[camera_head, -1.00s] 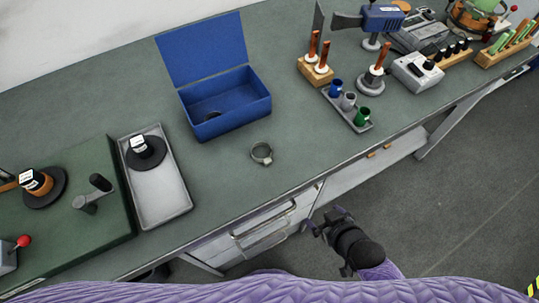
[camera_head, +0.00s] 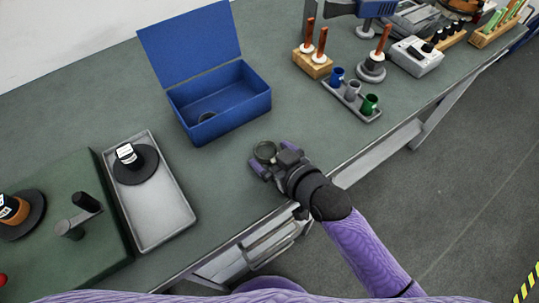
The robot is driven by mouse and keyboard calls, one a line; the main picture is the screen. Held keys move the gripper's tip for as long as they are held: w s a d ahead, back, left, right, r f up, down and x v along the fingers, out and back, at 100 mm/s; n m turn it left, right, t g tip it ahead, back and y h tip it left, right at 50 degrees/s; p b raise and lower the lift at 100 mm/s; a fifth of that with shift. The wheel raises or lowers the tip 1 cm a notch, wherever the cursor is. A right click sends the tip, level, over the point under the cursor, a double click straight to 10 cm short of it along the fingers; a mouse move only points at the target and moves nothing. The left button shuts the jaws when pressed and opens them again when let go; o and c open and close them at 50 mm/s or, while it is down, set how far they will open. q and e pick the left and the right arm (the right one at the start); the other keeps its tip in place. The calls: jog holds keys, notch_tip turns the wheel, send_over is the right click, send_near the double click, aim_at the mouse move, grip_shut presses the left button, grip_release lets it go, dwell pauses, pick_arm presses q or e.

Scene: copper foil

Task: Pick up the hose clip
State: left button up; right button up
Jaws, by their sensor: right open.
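The hose clip (camera_head: 265,151) is a small metal ring on the green bench top, in front of the open blue box. My right gripper (camera_head: 269,160) is at the clip, reaching in from the lower right. Its two fingers are open, one on each side of the ring, and partly hide its near side. I cannot tell whether either finger touches the clip. My left gripper is not in view.
The open blue box (camera_head: 219,112) stands behind the clip with a dark round item inside. A grey tray (camera_head: 155,215) with a black-based part lies to the left. A small rack of coloured cups (camera_head: 352,99) stands to the right. Bare bench lies between tray and clip.

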jog(key=shift+r, duration=0.1)
jog(key=shift+c, duration=0.3)
jog(key=c, duration=1.2)
